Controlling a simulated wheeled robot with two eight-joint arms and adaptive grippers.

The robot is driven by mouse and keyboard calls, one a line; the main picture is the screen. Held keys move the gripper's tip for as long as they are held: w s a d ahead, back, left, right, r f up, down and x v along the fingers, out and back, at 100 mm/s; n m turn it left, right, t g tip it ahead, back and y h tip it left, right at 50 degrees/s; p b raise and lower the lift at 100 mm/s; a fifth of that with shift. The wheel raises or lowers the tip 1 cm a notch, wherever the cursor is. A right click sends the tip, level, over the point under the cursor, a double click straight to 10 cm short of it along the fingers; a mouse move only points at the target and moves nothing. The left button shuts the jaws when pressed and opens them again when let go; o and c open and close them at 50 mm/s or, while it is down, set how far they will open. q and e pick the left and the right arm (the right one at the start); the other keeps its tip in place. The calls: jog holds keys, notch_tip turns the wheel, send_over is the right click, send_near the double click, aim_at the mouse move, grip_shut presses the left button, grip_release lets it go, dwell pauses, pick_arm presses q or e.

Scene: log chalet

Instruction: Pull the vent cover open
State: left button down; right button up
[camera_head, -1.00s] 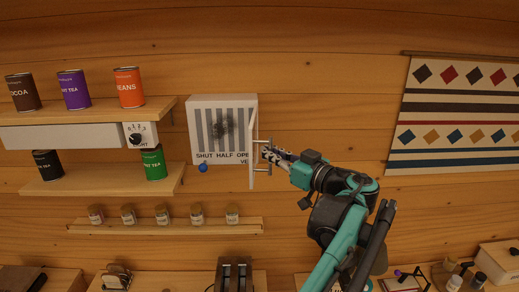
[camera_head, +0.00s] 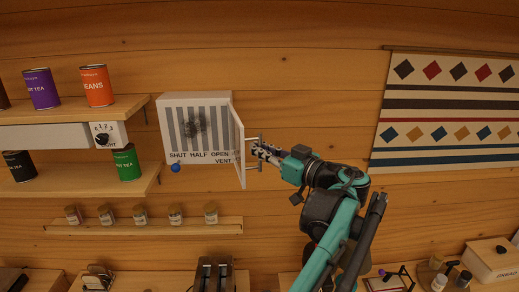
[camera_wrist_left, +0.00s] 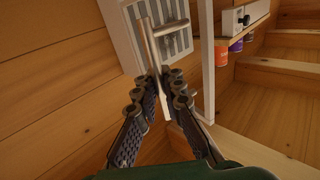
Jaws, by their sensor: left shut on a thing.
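The vent (camera_head: 195,98) is a white wall box with grey slats and the words SHUT, HALF, OPEN and VENT along its lower part. Its white cover (camera_head: 238,148) stands out from the box's right edge, swung open and seen nearly edge-on. My left gripper (camera_head: 260,151) is shut on the cover's metal bar handle (camera_head: 249,167), right of the cover. In the left wrist view the handle (camera_wrist_left: 150,44) runs down between the fingers of my left gripper (camera_wrist_left: 162,88). The fingers hide part of it. My right gripper is not in view.
A blue ball (camera_head: 176,168) sits at the vent's lower left. Shelves with cans (camera_head: 97,86), a dial (camera_head: 103,138) and a rack of jars (camera_head: 140,216) are left. A patterned hanging (camera_head: 447,110) is right. The wall between cover and hanging is bare.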

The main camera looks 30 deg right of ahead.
pick_arm(q)
jog(key=c, duration=1.8)
grip_release()
jog(key=shift+o, duration=0.9)
jog(key=shift+s, duration=0.15)
jog(key=shift+s+d, duration=0.1)
jog(key=shift+s, duration=0.05)
jog(key=v, duration=1.1)
jog(key=shift+s, duration=0.4)
jog(key=shift+d, duration=0.1)
